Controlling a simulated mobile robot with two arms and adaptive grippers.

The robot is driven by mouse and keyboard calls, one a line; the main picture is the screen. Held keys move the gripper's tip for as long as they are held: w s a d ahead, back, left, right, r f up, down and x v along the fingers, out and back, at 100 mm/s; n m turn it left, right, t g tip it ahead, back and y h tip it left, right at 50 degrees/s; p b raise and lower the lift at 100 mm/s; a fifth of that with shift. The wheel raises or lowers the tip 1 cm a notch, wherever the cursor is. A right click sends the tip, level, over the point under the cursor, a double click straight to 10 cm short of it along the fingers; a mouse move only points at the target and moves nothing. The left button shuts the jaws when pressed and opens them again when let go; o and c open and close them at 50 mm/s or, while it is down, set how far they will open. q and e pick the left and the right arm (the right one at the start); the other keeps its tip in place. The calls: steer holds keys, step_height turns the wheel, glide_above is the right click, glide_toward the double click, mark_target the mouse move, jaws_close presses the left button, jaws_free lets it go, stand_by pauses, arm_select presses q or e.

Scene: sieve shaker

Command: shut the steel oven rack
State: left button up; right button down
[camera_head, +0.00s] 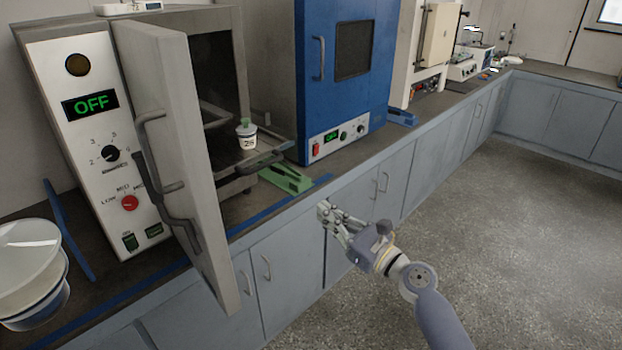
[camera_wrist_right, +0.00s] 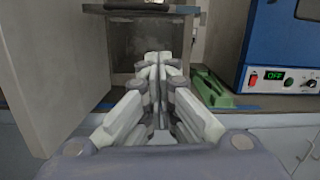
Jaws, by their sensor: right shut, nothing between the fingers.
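The steel oven (camera_head: 80,110) stands at the left of the counter with its door (camera_head: 175,130) swung wide open toward me. The oven rack (camera_head: 255,158) is pulled out through the opening, and a white jar with a green lid, marked 28 (camera_head: 246,136), stands on it. The rack's front edge also shows in the right wrist view (camera_wrist_right: 150,9). My right gripper (camera_head: 325,210) is shut and empty, in front of the cabinets, apart from the rack and to the right of the door. It also shows in the wrist view (camera_wrist_right: 157,65). My left gripper is not in view.
A green holder (camera_head: 286,178) lies on the counter right of the rack. A blue oven (camera_head: 343,70) stands to the right. White tubs (camera_head: 30,270) sit at the lower left. The open door bounds the left side of the opening. The floor at right is clear.

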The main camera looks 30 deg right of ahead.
arm_select(q)
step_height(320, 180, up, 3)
steer(key=p, duration=0.3)
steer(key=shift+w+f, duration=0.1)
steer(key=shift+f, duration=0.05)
arm_select(e)
steer(key=w+a+r, duration=0.2)
steer(key=w+r, duration=0.1)
steer(key=w, duration=0.3)
steer(key=w+a+r, duration=0.2)
steer(key=w+r, duration=0.1)
steer(key=w, duration=0.3)
steer(key=shift+a+m+t+y, duration=0.3)
steer(key=shift+m, duration=0.1)
steer(key=shift+w+r, duration=0.1)
